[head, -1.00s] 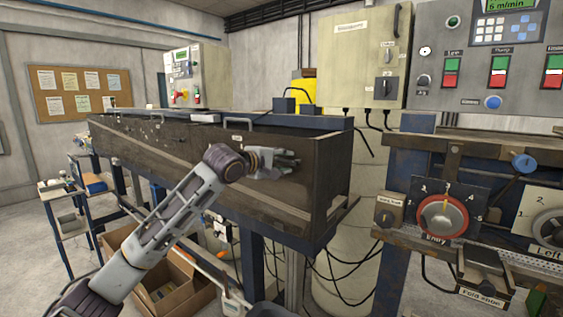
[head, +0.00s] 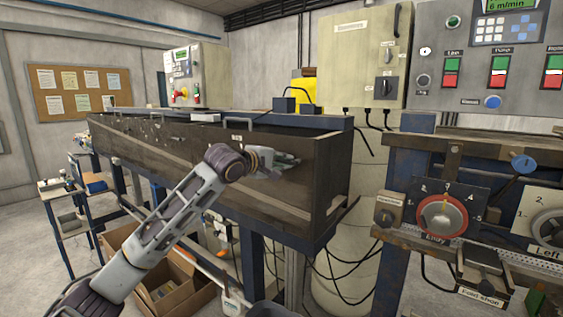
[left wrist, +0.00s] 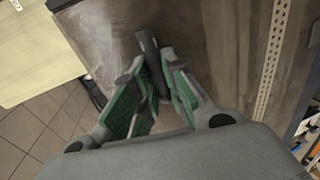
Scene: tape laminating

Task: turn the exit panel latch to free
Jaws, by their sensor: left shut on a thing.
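The exit panel (head: 245,180) is the dark brown front of the long trough. My left gripper (head: 288,162) is at the panel's right part, below a small white label. In the left wrist view my left gripper (left wrist: 158,85) has its green-padded fingers closed around the dark bar of the latch (left wrist: 149,45). The upper end of the bar sticks out past the fingertips against the panel. In the head view the gripper hides the latch. My right gripper is in neither view.
A control bench with a red-ringed Entry dial (head: 442,217) stands at the right. A cardboard box (head: 160,275) lies on the floor below my left arm. Cables hang under the trough's right end. A blue cart (head: 68,215) stands at the left.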

